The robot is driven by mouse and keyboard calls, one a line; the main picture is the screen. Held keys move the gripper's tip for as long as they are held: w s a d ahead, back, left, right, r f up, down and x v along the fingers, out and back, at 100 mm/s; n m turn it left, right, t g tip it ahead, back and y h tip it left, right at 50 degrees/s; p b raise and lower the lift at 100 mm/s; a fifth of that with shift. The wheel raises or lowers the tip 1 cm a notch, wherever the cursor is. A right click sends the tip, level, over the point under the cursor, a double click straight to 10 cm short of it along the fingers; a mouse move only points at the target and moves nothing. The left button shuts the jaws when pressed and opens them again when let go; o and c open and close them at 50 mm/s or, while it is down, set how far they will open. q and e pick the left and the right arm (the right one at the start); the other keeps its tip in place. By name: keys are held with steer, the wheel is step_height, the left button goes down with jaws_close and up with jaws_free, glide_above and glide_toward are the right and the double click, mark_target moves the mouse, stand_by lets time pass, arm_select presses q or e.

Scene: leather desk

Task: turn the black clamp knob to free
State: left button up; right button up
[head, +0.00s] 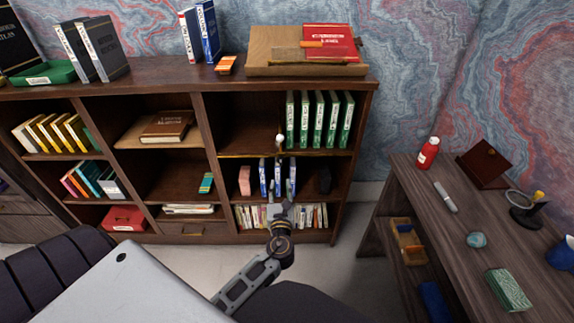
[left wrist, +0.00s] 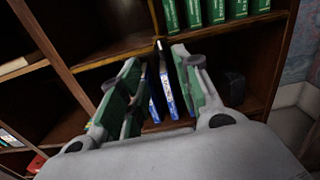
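My left gripper (head: 278,208) reaches up in front of the lower shelves of the bookcase in the head view. In the left wrist view my left gripper (left wrist: 152,78) has its two fingers wide apart with nothing between them; blue-and-white books stand behind the gap. A small upright piece with a pale top (head: 280,140) sits at the middle shelf's front edge, above the gripper. It also shows as a thin dark piece (left wrist: 159,46) in the left wrist view. I cannot tell whether it is the black clamp knob. My right gripper is not in view.
A dark object (head: 325,180) stands right of the blue-and-white books (head: 278,177). The shelf boards and uprights are close around the gripper. A wooden desk (head: 455,225) with a red bottle (head: 428,153) stands at the right.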

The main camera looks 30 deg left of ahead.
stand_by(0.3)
arm_select(q)
glide_toward(280, 161)
steer(key=shift+x, duration=1.95)
steer(key=shift+b+x, duration=0.45)
steer(key=shift+x, duration=0.4)
steer(key=shift+w+a, duration=0.15)
steer(key=shift+w, duration=0.2)
steer(key=shift+x, duration=1.1)
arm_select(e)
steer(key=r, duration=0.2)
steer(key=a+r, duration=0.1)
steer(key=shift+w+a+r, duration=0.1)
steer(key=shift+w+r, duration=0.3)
arm_select(q)
jaws_close()
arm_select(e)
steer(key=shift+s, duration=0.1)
